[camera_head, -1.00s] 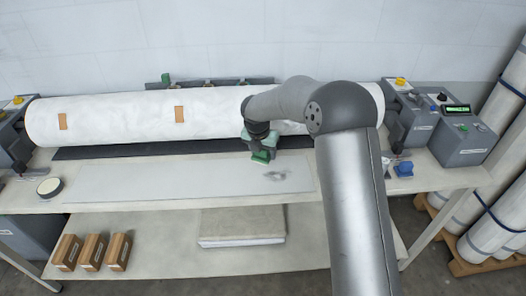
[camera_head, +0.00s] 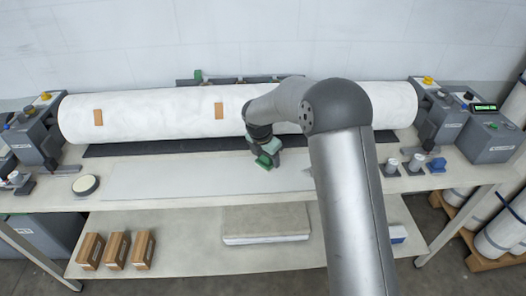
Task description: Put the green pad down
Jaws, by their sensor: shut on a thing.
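The green pad (camera_head: 264,161) is at the end of my gripper (camera_head: 265,151), left of my arm's upper link. My gripper is shut on the pad and holds it over the light grey sheet (camera_head: 170,176) in front of the roll. Whether the pad touches the sheet or hangs just above it cannot be told. My forearm hides the right end of the sheet. A second green item (camera_head: 198,75) shows behind the roll, at the back left.
A long white roll (camera_head: 160,115) with brown tape spans the bench between two grey machine ends. A round tin (camera_head: 86,185) stands at the bench's left. Small grey cylinders and a blue item (camera_head: 436,165) stand at the right. Boxes (camera_head: 116,250) sit on the lower shelf.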

